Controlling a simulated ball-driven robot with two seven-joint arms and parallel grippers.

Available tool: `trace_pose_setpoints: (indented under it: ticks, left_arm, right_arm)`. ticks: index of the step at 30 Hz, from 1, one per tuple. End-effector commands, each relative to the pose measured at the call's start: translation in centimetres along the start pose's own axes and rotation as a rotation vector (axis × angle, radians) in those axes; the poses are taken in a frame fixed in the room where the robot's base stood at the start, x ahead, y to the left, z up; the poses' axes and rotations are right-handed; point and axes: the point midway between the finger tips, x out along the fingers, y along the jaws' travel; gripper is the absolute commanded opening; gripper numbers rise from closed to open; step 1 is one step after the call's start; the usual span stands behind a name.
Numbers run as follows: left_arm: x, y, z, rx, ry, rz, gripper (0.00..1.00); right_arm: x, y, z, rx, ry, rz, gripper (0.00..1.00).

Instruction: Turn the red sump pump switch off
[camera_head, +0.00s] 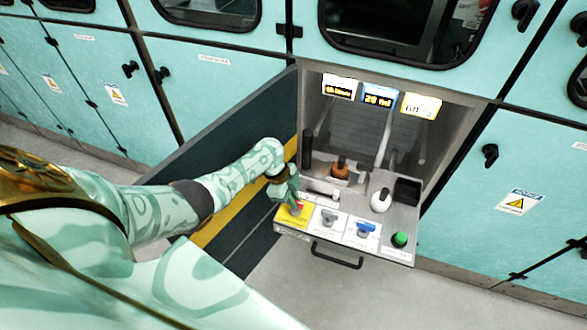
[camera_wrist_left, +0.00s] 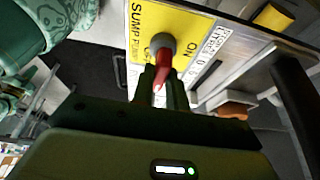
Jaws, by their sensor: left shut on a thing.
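The red sump pump switch (camera_head: 297,208) sits on a yellow label plate at the left front of the pulled-out drawer panel. In the left wrist view the red switch handle (camera_wrist_left: 164,64) stands out from a grey round hub, with "SUMP PUMP" and "ON" printed on the yellow plate (camera_wrist_left: 190,25). My left gripper (camera_head: 289,195) is at the switch; in the left wrist view its fingers (camera_wrist_left: 160,85) are shut on the red handle. The fingers hide the handle's far end. My right gripper is in neither view.
An open dark door (camera_head: 235,140) stands left; a black handle (camera_head: 337,256) is in front.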

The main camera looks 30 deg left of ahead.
Motion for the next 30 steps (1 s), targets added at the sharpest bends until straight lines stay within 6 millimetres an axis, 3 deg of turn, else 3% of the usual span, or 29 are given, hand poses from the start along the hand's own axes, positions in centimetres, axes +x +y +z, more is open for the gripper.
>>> trace_pose_setpoints:
  ticks: [12, 13, 15, 25, 30]
  left_arm:
    - [0.1, 0.2, 0.2, 0.009, -0.004, 0.007, 0.00]
    - [0.1, 0.2, 0.2, 0.009, -0.004, 0.007, 0.17]
    - [0.1, 0.1, 0.1, 0.008, -0.004, 0.007, 0.36]
    - [-0.3, 0.0, -0.1, 0.008, -0.002, 0.003, 0.36]
    - [-3.0, 0.0, -1.1, 0.011, -0.002, 0.001, 0.36]
  right_arm:
    - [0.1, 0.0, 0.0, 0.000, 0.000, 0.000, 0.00]
    - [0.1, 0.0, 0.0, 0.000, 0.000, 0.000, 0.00]
    - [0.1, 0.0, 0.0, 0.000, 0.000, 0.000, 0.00]
    - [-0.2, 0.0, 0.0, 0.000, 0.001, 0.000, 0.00]
    - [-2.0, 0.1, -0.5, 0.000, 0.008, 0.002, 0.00]
